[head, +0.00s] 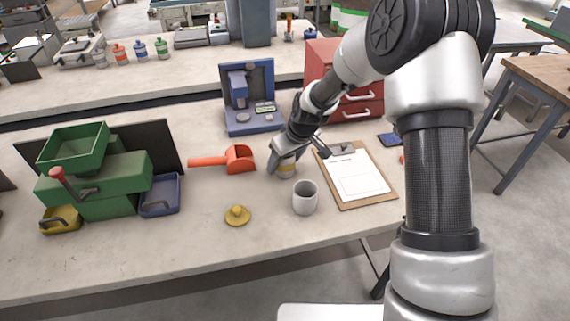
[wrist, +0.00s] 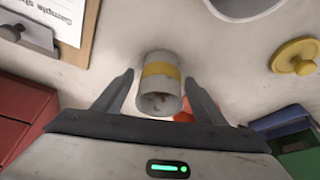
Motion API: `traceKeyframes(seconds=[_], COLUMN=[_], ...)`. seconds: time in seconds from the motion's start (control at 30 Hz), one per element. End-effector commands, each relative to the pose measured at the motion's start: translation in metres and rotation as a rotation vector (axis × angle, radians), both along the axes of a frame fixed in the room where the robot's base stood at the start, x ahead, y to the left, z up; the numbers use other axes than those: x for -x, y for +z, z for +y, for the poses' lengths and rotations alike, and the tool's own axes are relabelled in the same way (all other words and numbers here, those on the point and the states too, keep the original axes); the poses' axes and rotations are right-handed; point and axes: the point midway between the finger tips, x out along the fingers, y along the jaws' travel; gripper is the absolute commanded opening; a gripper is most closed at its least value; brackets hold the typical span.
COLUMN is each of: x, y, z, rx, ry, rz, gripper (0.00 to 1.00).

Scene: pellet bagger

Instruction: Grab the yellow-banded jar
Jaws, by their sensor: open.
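The yellow-banded jar (wrist: 160,84) is a pale cylinder with a yellow band around it, in the middle of the wrist view. It lies between the two open fingers of my gripper (wrist: 160,92), with a visible gap on each side. In the head view the jar (head: 286,168) stands on the bench, left of the clipboard, partly hidden by my gripper (head: 285,156). The gripper reaches down around it from above and behind, holding nothing.
A white cup (head: 305,198) stands just in front of the jar. A clipboard (head: 383,204) lies to the right, and a red scoop (head: 240,158) to the left. A yellow knobbed lid (head: 237,215) lies at front left. A blue device (head: 249,97) and red drawers (head: 362,110) stand behind.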

Motion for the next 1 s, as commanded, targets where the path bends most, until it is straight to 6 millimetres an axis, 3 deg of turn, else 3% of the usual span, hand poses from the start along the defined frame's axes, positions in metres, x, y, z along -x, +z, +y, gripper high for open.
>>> traceKeyframes(seconds=[0.17, 0.5, 0.77, 1.0], x=[0.000, 0.000, -0.001, -0.002], y=[0.000, 0.000, 0.004, 0.042], z=[0.000, 0.000, 0.000, 0.000], rx=[0.000, 0.000, -0.001, -0.001], ry=[0.000, 0.000, 0.000, 0.001], rz=[0.000, 0.000, -0.002, -0.007], gripper=[0.65, 0.09, 0.10, 0.10])
